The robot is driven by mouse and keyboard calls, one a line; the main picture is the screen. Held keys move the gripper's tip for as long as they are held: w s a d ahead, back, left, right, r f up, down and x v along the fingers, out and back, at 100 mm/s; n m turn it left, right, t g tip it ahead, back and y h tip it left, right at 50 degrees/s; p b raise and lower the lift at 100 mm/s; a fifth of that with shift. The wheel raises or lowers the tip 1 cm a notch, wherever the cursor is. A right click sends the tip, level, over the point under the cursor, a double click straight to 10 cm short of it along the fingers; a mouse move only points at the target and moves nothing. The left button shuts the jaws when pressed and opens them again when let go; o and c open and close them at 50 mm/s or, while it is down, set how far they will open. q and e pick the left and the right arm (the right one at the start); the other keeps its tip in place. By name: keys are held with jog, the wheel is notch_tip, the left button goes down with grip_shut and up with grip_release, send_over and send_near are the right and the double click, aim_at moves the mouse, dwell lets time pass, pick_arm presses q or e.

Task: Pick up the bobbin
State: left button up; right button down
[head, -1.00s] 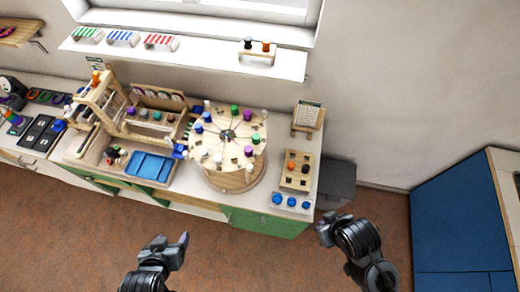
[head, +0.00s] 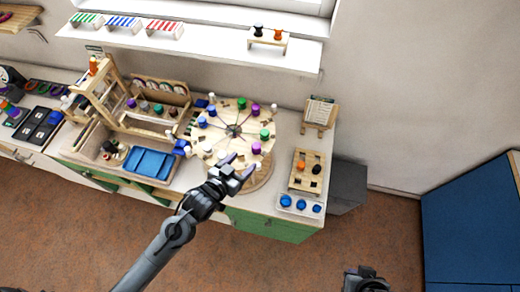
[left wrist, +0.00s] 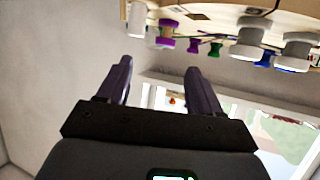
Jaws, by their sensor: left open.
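Several bobbins in white, purple, green and blue stand around a round wooden turntable (head: 233,118) on the counter; a purple bobbin (head: 256,148) and a green bobbin (head: 265,134) are on its right side. My left gripper (head: 239,166) is open and empty at the turntable's front edge. In the left wrist view its two fingers (left wrist: 158,85) are apart with nothing between them. That view shows a purple bobbin (left wrist: 168,26) and a white bobbin (left wrist: 248,38) beyond the fingertips, near the turntable. My right gripper (head: 366,276) is low at the bottom, and its jaws are unclear. Which bobbin is meant cannot be told.
A wooden board with pegs (head: 306,171) and a tray of blue pieces (head: 300,204) lie right of the turntable. A wooden frame (head: 97,95) and a blue tray (head: 150,162) stand left. A small stand with two bobbins (head: 267,40) is on the sill. Floor in front is free.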

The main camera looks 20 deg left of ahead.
aim_at(257, 145)
pick_arm(q)
jog(key=x, duration=0.3)
jog(key=shift+w, duration=0.15)
jog(key=shift+w+f+p, duration=0.15)
jog(key=shift+w+p, duration=0.3)
jog(key=shift+w, duration=0.05)
jog(key=x, duration=0.3)
jog(key=shift+w+a+p, duration=0.1)
jog(key=shift+a+p, duration=0.15)
jog(key=shift+p, duration=0.15)
jog(key=shift+w+d+f, duration=0.15)
jog(key=shift+w+f, duration=0.1)
jog(key=shift+w, duration=0.25)
jog(key=c, duration=1.1)
jog(key=shift+c, duration=0.2)
jog(key=shift+r, duration=0.1)
